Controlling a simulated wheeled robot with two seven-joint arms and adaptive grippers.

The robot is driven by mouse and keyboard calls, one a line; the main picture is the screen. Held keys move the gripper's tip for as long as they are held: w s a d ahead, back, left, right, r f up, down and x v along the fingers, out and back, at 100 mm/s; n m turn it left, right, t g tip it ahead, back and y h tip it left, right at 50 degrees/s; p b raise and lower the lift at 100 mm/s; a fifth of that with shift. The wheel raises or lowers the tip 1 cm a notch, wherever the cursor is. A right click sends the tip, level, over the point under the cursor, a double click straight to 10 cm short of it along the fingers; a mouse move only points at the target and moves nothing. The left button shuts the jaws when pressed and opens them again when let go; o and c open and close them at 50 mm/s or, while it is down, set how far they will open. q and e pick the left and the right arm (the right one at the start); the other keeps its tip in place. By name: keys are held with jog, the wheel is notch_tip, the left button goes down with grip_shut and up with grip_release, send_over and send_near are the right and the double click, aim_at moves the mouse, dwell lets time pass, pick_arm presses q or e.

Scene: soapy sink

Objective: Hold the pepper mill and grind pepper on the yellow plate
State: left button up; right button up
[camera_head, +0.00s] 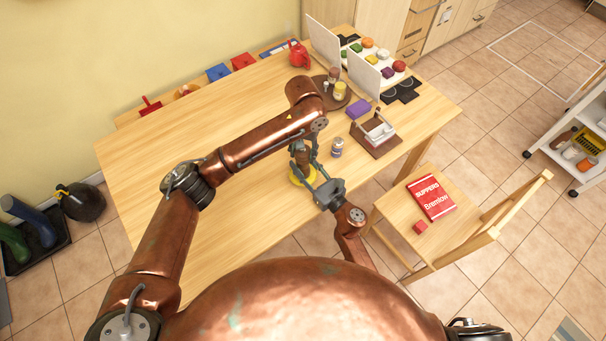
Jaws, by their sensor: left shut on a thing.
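My left gripper (304,153) reaches over the wooden table near its front edge. Its fingers are closed around the brown pepper mill (302,160), which looks roughly upright. The fingers and my arm link hide parts of the mill.
A small jar (337,147) stands just right of the gripper. A brown rack (376,137), a purple block (358,108) and a round tray (318,82) with small containers stand farther back. The table's left half (170,150) is clear. A chair (460,215) stands at the right.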

pick_arm(q)
jog(key=m, duration=0.6)
jog(key=shift+r, duration=0.1)
pick_arm(e)
jog(key=shift+f, duration=0.1)
pick_arm(q)
jog(key=n, duration=0.6)
pick_arm(e)
jog(key=shift+d, duration=0.1)
pick_arm(q)
jog(key=n, duration=0.5)
jog(key=m, duration=0.4)
jog(key=shift+w+m, duration=0.1)
jog(key=shift+m, duration=0.3)
jog(key=m, duration=0.6)
